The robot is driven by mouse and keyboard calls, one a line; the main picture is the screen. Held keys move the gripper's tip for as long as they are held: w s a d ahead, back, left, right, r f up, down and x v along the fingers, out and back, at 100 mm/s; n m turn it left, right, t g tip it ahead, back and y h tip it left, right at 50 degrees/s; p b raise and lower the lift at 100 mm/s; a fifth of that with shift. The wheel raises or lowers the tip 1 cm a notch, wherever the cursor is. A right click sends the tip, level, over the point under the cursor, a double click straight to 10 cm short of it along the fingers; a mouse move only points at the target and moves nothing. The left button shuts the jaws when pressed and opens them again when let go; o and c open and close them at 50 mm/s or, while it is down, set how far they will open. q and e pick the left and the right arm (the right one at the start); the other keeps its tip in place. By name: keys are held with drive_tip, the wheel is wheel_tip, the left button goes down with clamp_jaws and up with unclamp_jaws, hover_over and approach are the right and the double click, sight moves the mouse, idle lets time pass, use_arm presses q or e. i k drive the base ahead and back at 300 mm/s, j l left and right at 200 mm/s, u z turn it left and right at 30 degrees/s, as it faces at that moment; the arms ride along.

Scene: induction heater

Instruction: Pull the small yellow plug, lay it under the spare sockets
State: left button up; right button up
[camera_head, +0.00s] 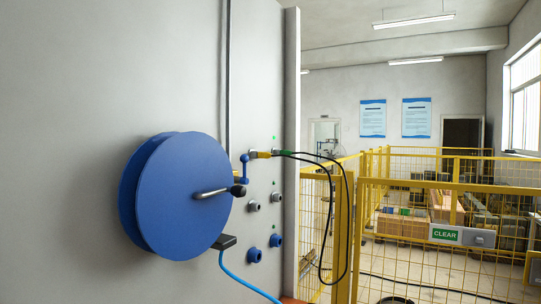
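A small yellow plug (263,154) sits on the upper part of the grey wall panel, right of the big blue wheel. A dark cable runs from its area to the right. A blue angled piece (244,169) is just left of it. A second connector (280,152) with a dark cable sits to its right. Below are two grey sockets (254,206) (277,197) and, lower, two blue sockets (254,254) (275,240); none of these has a cable in it. I cannot tell which are the spare ones. Neither of my grippers is in view.
A large blue wheel (183,197) with a metal crank (214,192) sticks out from the wall left of the sockets. A blue cable (240,277) runs from a dark block (223,242). Black cables (349,215) hang in a loop before the yellow fence (420,188).

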sight(261, 154)
drive_tip(key=i+l+z, duration=0.1)
drive_tip(key=i+l, duration=0.45)
drive_tip(key=l, duration=0.15)
drive_tip(key=i+l+z, duration=0.15)
drive_tip(key=i+l, duration=0.4)
drive_tip(key=l, duration=0.1)
